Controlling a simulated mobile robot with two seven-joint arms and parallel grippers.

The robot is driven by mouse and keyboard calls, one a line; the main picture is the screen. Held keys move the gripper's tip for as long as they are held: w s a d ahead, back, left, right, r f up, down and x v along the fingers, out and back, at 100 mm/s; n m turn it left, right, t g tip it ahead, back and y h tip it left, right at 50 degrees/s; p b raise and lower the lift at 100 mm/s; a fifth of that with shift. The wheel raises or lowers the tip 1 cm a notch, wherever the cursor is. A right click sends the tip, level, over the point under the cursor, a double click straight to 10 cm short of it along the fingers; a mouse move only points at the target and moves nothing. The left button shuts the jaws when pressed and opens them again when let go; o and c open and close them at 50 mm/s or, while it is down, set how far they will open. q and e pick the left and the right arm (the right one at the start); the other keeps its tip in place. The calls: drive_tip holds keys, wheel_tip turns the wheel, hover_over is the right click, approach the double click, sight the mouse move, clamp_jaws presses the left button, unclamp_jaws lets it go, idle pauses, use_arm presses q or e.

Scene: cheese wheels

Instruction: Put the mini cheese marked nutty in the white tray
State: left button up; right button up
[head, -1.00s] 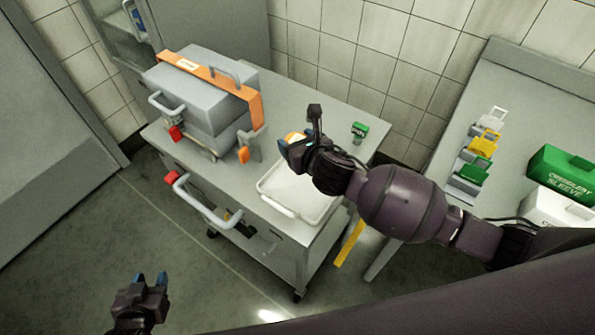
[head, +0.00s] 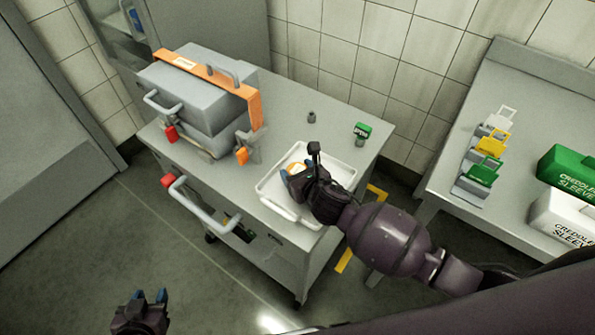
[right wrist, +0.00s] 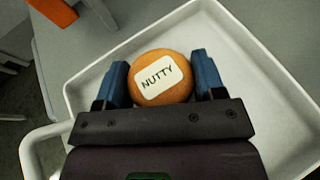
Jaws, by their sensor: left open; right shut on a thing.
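The mini cheese (right wrist: 158,94), a round orange-brown wheel with a white label reading NUTTY, is between the blue fingers of my right gripper (right wrist: 160,82), which is shut on it. In the head view a part of the cheese (head: 295,168) shows beside my right gripper (head: 290,177). The gripper and cheese are over the white tray (head: 269,200); the tray's rim (right wrist: 52,60) surrounds them in the right wrist view. I cannot tell whether the cheese touches the tray floor. My left gripper (head: 149,298) is open and empty, low at the left above the floor.
A grey case with an orange strap (head: 200,72) stands on the cart (head: 285,100) left of the tray. A small dark peg (head: 311,117) and a green-topped item (head: 362,130) stand behind. Coloured holders (head: 488,145) and boxes (head: 565,215) are on the right bench.

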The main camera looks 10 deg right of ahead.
drive_tip(key=shift+f, duration=0.1)
drive_tip(key=o, duration=1)
drive_tip(key=shift+s+d+r, duration=0.1)
drive_tip(key=shift+r, duration=0.15)
drive_tip(key=p+v, duration=0.2)
drive_tip(key=v, duration=0.8)
drive_tip(key=shift+s+r, duration=0.15)
drive_tip(key=shift+s, duration=0.2)
drive_tip(key=shift+s+d+r, duration=0.2)
drive_tip(key=shift+s, duration=0.25)
